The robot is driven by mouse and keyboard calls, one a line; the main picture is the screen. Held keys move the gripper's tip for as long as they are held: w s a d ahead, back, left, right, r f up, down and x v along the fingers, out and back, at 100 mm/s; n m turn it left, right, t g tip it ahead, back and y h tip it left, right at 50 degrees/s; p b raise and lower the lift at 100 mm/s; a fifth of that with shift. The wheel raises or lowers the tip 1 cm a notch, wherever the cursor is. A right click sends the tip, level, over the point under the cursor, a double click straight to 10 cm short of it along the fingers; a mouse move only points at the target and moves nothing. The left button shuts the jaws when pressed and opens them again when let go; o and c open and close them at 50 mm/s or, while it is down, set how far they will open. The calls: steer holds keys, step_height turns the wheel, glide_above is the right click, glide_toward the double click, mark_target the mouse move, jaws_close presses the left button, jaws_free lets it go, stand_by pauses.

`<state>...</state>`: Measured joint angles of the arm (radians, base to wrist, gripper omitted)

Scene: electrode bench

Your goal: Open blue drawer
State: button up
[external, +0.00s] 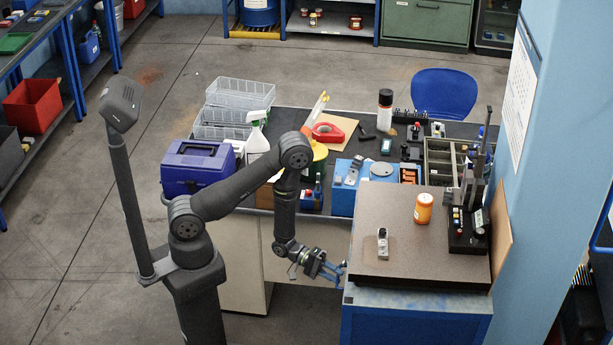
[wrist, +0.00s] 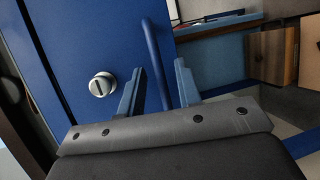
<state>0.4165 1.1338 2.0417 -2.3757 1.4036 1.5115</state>
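The blue drawer front (wrist: 75,50) fills the left of the wrist view, with a round silver lock (wrist: 102,84) on it. Its blue bar handle (wrist: 158,52) runs between the two fingers of my gripper (wrist: 160,68). The gripper is open, with a visible gap between the right finger and the handle; whether the left finger touches it I cannot tell. In the external view my gripper (external: 337,272) is low at the left side of the blue cabinet (external: 418,312). The drawer front and handle are hidden from that camera.
A brown board (external: 402,262) tops the cabinet, carrying an orange bottle (external: 423,208), a small metal piece (external: 382,243) and a black stand (external: 470,232). The crowded dark bench (external: 290,118) is behind. Open floor (external: 75,225) lies to the left.

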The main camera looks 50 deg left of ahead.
jaws_close()
steer(key=shift+a, duration=0.1)
steer(key=s+a, duration=1.2)
steer(key=shift+s+a, duration=0.2)
steer(key=shift+s, duration=0.05)
stand_by(0.3)
jaws_free()
